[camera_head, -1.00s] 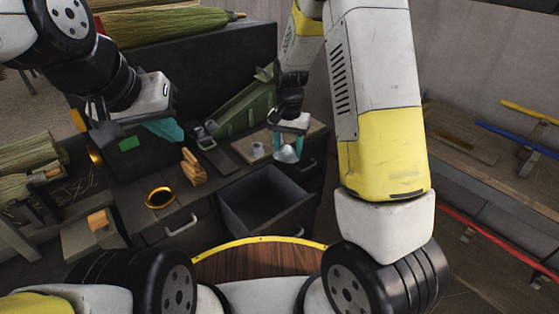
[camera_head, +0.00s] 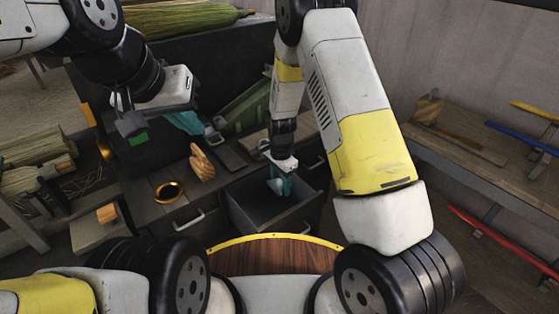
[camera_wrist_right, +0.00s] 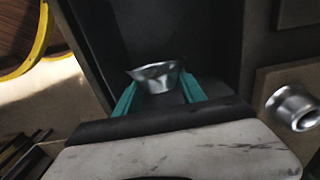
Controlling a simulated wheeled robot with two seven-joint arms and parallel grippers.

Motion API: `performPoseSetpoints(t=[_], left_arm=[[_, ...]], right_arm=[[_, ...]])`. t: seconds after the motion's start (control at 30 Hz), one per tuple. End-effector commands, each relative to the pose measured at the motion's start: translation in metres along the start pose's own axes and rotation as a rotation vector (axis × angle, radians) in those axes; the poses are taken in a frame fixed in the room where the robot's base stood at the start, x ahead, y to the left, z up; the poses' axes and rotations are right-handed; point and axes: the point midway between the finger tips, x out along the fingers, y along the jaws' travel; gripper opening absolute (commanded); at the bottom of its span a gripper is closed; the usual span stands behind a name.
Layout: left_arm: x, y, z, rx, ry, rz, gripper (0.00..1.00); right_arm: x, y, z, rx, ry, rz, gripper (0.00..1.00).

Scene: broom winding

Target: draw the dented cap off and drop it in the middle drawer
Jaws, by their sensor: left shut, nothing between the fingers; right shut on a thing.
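The dented cap (camera_wrist_right: 157,77) is a silvery metal cup with an uneven rim, held between the teal fingers of my right gripper (camera_wrist_right: 160,95). In the head view the cap (camera_head: 274,185) and my right gripper (camera_head: 280,183) are over the open middle drawer (camera_head: 244,213), a dark box pulled out from the bench. I cannot tell how far below the drawer's rim the cap is. My left gripper (camera_head: 186,122) is shut and empty above the left of the bench, its teal fingers partly hidden.
A silvery flared fitting (camera_wrist_right: 292,107) stands on a board right of the drawer in the wrist view. A green sloped tool (camera_head: 247,106) stands behind.

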Motion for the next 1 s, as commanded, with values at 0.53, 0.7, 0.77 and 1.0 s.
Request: performPoseSetpoints(t=[0.53, 0.7, 0.77, 1.0], left_arm=[[0.000, 0.000, 0.000, 0.000, 0.000, 0.000, 0.00], [0.000, 0.000, 0.000, 0.000, 0.000, 0.000, 0.00], [0.000, 0.000, 0.000, 0.000, 0.000, 0.000, 0.00], [0.000, 0.000, 0.000, 0.000, 0.000, 0.000, 0.00]], right_arm=[[0.056, 0.000, 0.000, 0.000, -0.001, 0.002, 0.18], [0.073, 0.000, 0.000, 0.000, 0.000, 0.001, 0.18], [0.079, 0.000, 0.000, 0.000, -0.001, 0.002, 0.18], [0.103, 0.000, 0.000, -0.001, 0.000, 0.002, 0.18]])
